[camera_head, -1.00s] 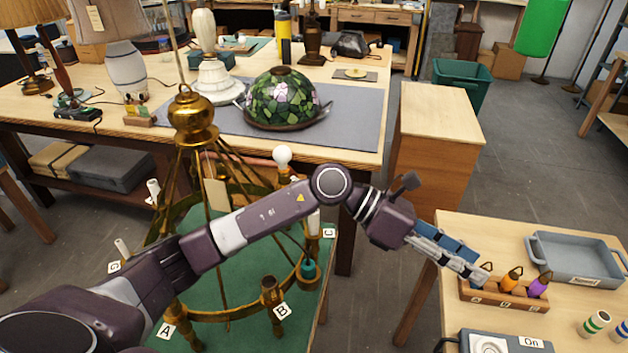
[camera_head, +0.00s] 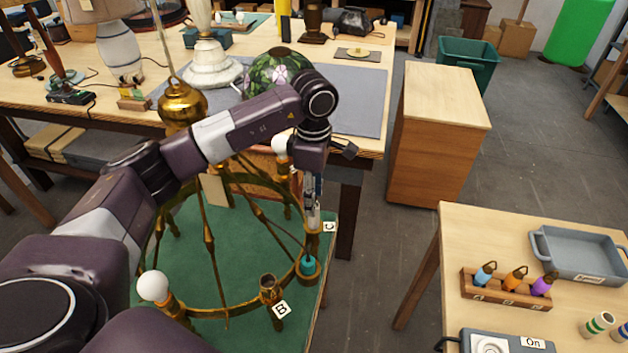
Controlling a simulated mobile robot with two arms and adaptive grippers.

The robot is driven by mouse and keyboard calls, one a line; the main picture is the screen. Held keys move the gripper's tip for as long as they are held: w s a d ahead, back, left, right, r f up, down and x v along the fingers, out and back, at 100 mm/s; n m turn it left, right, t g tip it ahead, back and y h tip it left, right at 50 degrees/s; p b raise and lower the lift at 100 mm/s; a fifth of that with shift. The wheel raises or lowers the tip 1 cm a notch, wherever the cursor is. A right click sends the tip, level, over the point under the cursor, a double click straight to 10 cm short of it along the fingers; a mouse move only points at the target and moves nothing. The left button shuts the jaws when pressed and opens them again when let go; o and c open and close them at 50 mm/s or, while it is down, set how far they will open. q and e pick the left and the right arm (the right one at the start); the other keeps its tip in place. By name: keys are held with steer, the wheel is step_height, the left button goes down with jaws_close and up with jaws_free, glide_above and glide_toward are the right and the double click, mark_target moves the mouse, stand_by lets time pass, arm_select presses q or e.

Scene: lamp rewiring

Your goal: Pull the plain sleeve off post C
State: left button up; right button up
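The brass chandelier frame (camera_head: 209,240) stands on a green mat, with its ring of posts around a central stem. Post C is by the label C (camera_head: 329,227) at the ring's right side. My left gripper (camera_head: 313,222) points down at that post, beside the label. Its fingers cover most of what stands there, so the plain pale sleeve cannot be made out clearly, nor whether the fingers grip it. A teal piece (camera_head: 308,265) sits in a brass cup just below the fingertips. My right gripper is not in view.
The right table holds a wooden rack (camera_head: 508,293) with blue, orange and purple pieces, and a grey tray (camera_head: 578,255). Open floor separates the tables.

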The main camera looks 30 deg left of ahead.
arm_select(q)
step_height(320, 180, down, 3)
steer(key=shift+w+f+p, duration=0.1)
steer(key=shift+p, duration=0.25)
steer(key=shift+f, duration=0.3)
steer(key=shift+r, duration=0.1)
jaws_close()
step_height(320, 180, up, 10)
steer(key=p, duration=0.5)
stand_by(0.5)
